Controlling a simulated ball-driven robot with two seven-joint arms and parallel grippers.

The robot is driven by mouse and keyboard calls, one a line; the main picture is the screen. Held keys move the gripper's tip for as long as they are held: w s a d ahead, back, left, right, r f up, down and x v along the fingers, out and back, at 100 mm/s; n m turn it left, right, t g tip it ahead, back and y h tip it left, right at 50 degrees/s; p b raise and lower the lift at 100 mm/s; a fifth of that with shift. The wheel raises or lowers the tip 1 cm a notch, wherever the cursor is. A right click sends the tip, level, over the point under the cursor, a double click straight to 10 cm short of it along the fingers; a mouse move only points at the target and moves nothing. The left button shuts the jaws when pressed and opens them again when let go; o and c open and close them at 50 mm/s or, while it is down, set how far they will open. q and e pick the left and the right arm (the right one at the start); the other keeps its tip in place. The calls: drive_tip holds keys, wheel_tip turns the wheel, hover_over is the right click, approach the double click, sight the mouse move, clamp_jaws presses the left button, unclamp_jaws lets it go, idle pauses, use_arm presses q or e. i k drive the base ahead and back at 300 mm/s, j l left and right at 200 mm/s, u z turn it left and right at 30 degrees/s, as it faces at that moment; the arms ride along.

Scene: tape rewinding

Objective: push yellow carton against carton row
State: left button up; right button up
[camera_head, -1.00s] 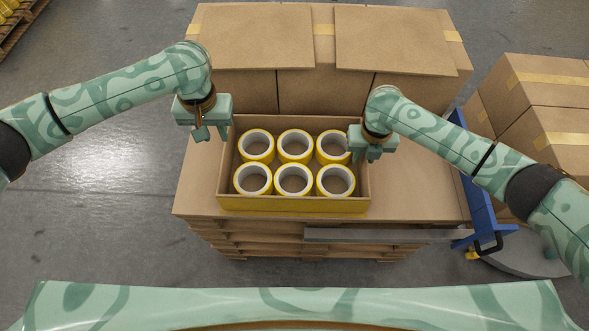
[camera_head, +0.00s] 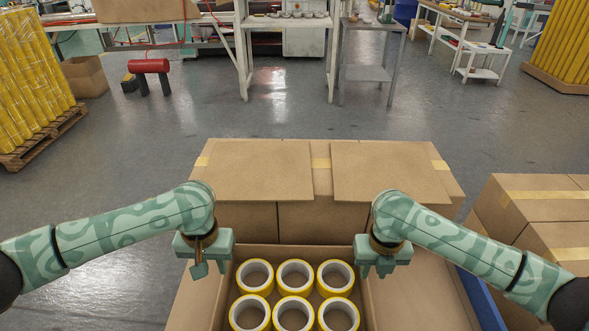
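The yellow carton (camera_head: 296,251) is an open box holding several tape rolls (camera_head: 295,275) with yellow sides and white rims. Its front is cut off by the lower picture edge. The carton row (camera_head: 320,184) of closed brown cartons stands just behind it; I cannot tell whether the two touch. My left gripper (camera_head: 201,268) is at the yellow carton's left side, near its back corner. My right gripper (camera_head: 376,270) is at its right side, near the back corner. Both point down. The gap between the fingers is not clear on either gripper.
More taped cartons (camera_head: 537,215) stand to the right. A pallet of yellow rolls (camera_head: 35,85) stands far left. Workbenches (camera_head: 290,30) line the back, with open floor between.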

sight(264, 287)
drive_tip(key=k, duration=1)
